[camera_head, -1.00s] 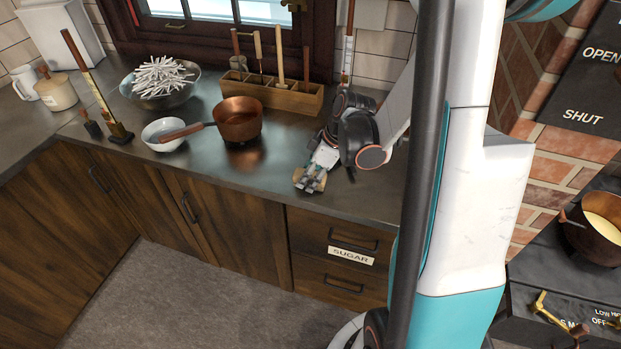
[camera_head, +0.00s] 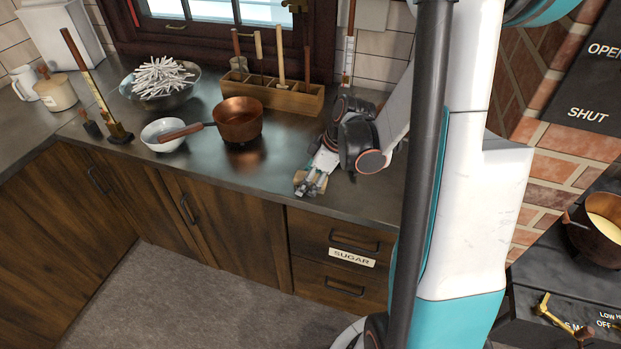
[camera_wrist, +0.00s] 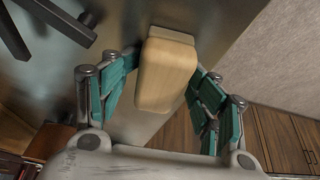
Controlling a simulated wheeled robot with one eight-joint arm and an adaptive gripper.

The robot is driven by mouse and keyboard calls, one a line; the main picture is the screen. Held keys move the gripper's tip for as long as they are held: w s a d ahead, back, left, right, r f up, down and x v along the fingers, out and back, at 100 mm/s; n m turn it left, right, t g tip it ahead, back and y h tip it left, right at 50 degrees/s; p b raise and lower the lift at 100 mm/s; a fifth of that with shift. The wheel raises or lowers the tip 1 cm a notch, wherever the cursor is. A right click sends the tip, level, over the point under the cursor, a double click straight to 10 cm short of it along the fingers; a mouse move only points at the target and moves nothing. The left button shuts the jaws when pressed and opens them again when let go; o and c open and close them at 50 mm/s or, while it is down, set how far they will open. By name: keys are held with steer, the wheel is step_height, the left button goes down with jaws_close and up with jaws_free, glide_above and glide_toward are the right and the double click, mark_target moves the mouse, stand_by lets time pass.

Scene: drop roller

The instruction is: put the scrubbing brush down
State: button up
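The scrubbing brush (camera_wrist: 167,68) is a pale wooden block, seen from above in the wrist view. My gripper (camera_wrist: 168,72) has its teal-padded fingers against the block's two long sides and looks shut on it. In the head view the brush (camera_head: 316,182) shows as a small tan patch between the fingers of my gripper (camera_head: 311,184). It is at the worktop (camera_head: 250,181), near the front edge and above the sugar drawer. Its bristles are hidden, and I cannot tell whether it touches the worktop.
A copper pan (camera_head: 239,120), a white bowl (camera_head: 163,134) and a wooden rack (camera_head: 285,97) stand left and behind. A larger bowl of white sticks (camera_head: 160,88) is further left. The worktop between pan and gripper is clear. A brick wall (camera_head: 545,140) rises at right.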

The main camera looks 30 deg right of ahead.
steer(key=shift+s+d+r, duration=0.1)
steer(key=shift+r, duration=0.05)
steer(key=shift+r+p, duration=0.25)
steer(key=shift+p, duration=0.25)
steer(key=p+v, duration=0.5)
steer(key=v, duration=0.9)
steer(key=shift+d+p, duration=0.3)
steer(key=shift+p, duration=0.05)
steer(key=shift+f, duration=0.1)
